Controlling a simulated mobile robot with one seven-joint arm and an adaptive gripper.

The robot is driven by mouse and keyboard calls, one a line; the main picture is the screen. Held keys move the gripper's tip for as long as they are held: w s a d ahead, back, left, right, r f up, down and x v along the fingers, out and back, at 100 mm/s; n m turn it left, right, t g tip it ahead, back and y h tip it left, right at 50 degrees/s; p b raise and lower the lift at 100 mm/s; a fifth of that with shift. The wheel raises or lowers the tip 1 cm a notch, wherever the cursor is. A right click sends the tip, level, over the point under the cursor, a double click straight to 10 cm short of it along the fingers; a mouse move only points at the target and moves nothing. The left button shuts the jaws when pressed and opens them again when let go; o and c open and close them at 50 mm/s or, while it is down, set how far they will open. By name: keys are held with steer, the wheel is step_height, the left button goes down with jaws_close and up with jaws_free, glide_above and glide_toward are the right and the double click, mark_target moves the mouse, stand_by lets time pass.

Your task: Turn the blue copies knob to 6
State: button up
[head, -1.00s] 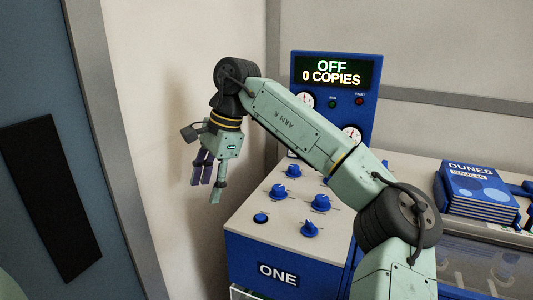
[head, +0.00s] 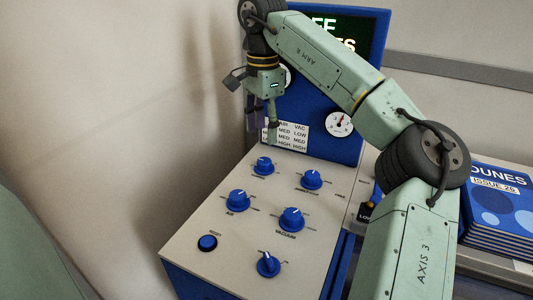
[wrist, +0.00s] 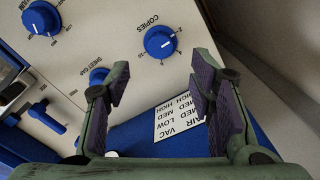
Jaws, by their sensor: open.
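The blue copies knob (wrist: 160,42) sits on the light panel in the wrist view, under its COPIES label, with a white pointer mark and small scale numbers around it. In the head view it appears to be the back-left knob (head: 263,166). My gripper (head: 262,130) is above the back of the panel, near the printed card. In the wrist view my gripper (wrist: 160,82) is open and empty, and the copies knob lies beyond its fingertips, apart from them. The exact setting is too small to read surely.
Other blue knobs stand close by: sheet gap (head: 311,179), vacuum (head: 291,219) and air (head: 238,200). A blue button (head: 207,242) and a front knob (head: 268,264) are nearer. The upright blue display (head: 345,32) is partly behind my arm. Magazines (head: 497,200) lie right.

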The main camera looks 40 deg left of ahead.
mark_target(264, 160)
step_height(264, 160, down, 9)
steer(key=shift+r+p, duration=0.1)
steer(key=shift+p, duration=0.7)
steer(key=shift+c, duration=0.3)
steer(key=c, duration=1.1)
